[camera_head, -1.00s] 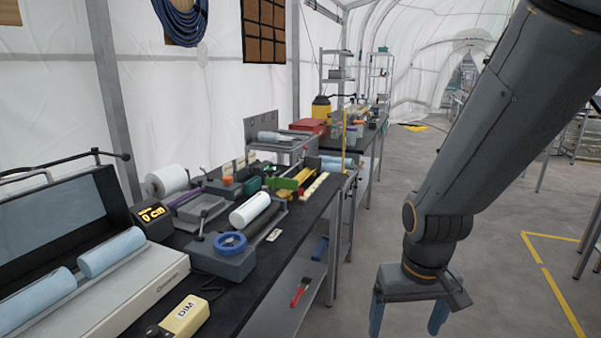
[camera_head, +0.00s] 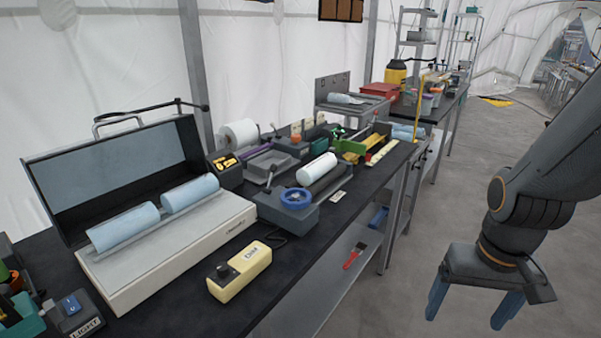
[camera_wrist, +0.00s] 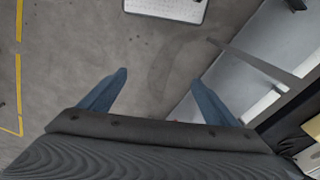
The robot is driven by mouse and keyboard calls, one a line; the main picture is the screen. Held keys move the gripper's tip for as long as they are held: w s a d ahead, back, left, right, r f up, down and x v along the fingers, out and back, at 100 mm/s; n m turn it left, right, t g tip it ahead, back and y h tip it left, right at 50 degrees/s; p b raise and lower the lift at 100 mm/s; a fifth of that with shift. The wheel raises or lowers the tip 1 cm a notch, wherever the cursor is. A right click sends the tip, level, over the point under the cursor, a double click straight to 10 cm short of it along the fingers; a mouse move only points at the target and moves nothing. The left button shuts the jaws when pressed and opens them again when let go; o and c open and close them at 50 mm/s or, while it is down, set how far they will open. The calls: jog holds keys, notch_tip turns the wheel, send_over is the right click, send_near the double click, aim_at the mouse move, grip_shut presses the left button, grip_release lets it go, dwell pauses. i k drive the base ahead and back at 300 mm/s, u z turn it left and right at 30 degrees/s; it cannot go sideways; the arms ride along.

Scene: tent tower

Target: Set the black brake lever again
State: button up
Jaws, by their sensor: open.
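A small upright lever with a dark knob (camera_head: 271,173) stands on a grey block (camera_head: 288,212) that also carries a blue handwheel (camera_head: 295,198). It is the likeliest black brake lever, but it is small in the picture. A white roll (camera_head: 316,168) lies just behind the wheel. My gripper (camera_head: 468,308) hangs fingers-down over the floor, to the right of the bench and well apart from the lever. Its two blue fingers are spread and empty. They also show in the wrist view (camera_wrist: 160,82) above the grey floor; the lever is not in that view.
The black bench top (camera_head: 185,300) bears an open white case with blue rolls (camera_head: 165,255), a yellow box labelled DIM (camera_head: 240,270) and a digital readout (camera_head: 226,164). A lower shelf (camera_head: 320,285) holds a red-handled tool. The aisle floor is open around my gripper.

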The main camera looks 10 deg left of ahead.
aim_at(273, 168)
jog(key=z, duration=0.05)
jog(key=k, duration=0.5)
jog(key=z, duration=1.1)
jog(key=i, duration=1.15)
jog(key=u, duration=2.25)
